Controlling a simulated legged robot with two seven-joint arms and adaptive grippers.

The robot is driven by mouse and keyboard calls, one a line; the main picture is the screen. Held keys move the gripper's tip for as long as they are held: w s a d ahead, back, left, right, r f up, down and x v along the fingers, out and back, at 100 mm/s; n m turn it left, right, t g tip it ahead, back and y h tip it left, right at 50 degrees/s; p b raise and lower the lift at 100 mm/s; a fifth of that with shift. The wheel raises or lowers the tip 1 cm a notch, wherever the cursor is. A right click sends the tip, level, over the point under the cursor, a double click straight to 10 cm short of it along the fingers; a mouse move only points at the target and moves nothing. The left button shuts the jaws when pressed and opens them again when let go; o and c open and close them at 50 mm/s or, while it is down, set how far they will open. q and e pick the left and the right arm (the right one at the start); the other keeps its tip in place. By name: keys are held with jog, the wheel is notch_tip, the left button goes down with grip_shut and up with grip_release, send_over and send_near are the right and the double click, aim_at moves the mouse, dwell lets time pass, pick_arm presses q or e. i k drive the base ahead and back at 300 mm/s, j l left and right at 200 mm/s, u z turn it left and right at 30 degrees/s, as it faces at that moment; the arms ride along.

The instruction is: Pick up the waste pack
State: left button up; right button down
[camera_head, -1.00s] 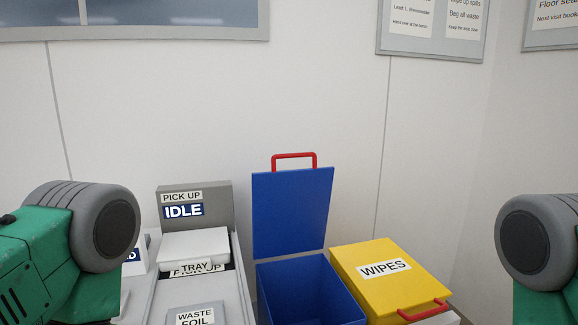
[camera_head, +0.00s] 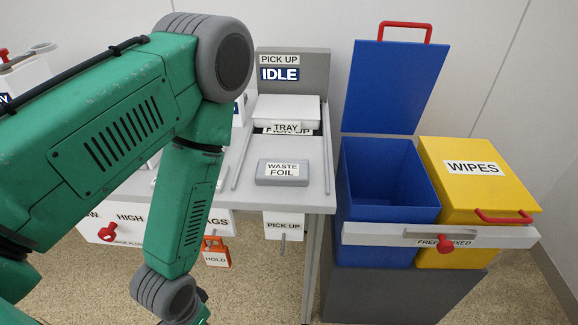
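The waste pack is a small grey block labelled WASTE FOIL (camera_head: 283,180). It lies flat on the front part of the light grey bench top (camera_head: 308,197), in front of the white piece labelled TRAY. My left arm comes in from the left and bends down in front of the bench, left of the pack. Its gripper is below the bottom edge of the picture, so its fingers do not show. My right arm and gripper are out of view.
An open blue bin (camera_head: 390,205) stands right of the bench, its lid upright. A yellow WIPES bin (camera_head: 470,180) is shut beside it. A white bar marked FREE and FIXED (camera_head: 375,233) crosses their front. A grey IDLE panel (camera_head: 315,70) stands behind the tray.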

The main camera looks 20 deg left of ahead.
aim_at(270, 172)
jog(key=k+j+z, duration=0.2)
jog(key=j+z, duration=0.15)
jog(key=k+j+z, duration=0.3)
jog(key=j, duration=0.2)
jog(key=k+j+z, duration=0.35)
jog(key=i, duration=0.55)
